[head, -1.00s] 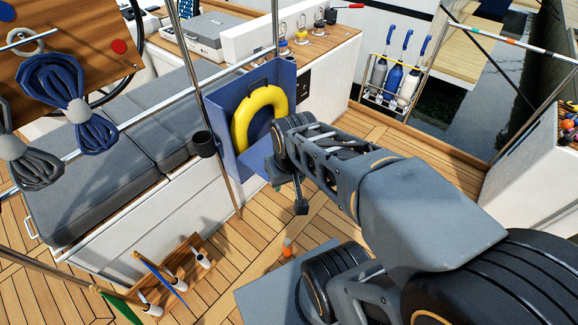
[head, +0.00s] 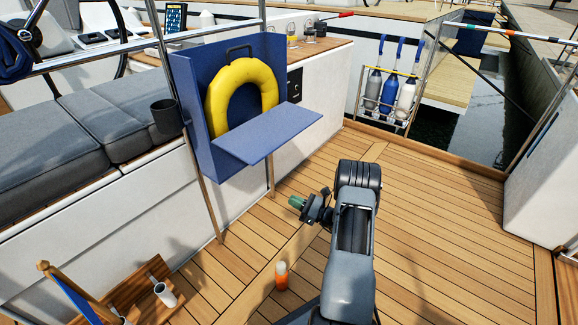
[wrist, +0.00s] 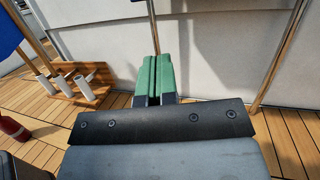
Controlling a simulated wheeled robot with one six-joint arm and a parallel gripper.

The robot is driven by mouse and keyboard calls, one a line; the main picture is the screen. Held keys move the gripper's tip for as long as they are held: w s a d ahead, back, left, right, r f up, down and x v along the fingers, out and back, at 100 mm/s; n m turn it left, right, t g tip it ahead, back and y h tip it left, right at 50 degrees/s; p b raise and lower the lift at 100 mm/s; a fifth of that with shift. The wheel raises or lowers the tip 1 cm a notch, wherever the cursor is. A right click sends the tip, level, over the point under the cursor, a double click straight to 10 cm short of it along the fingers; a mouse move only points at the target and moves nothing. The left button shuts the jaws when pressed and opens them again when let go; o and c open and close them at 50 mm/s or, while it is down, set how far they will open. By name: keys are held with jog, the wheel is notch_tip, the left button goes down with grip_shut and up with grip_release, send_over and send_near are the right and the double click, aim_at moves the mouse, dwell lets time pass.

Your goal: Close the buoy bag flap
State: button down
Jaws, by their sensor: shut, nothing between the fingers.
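The blue buoy bag (head: 194,123) stands fixed on a rail beside the cockpit bench, with a yellow horseshoe buoy (head: 217,93) inside it. Its blue flap (head: 265,135) is folded down and sticks out level in front, so the bag is open. My gripper (head: 297,202) is below and to the right of the flap, apart from it, pointing left. Its green fingers also show in the wrist view (wrist: 153,78), shut together and empty. The wrist view does not show the flap clearly.
A metal post (head: 202,190) runs down below the bag. A wooden rack (head: 135,295) with white holders sits at lower left. The deck (head: 440,220) at right is clear.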

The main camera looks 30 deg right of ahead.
jog(key=w+d+r+m+t+h, duration=0.2)
jog(key=d+r+m+t+h, duration=0.2)
jog(key=d+r+t, duration=0.25)
jog(key=w+a+r+y+b, duration=0.1)
jog(key=w+a+r+b, duration=0.2)
jog(key=w+r, duration=0.4)
jog(key=shift+w+a+r+b, duration=0.25)
jog(key=shift+r+b, duration=0.1)
jog(key=shift+r, duration=0.9)
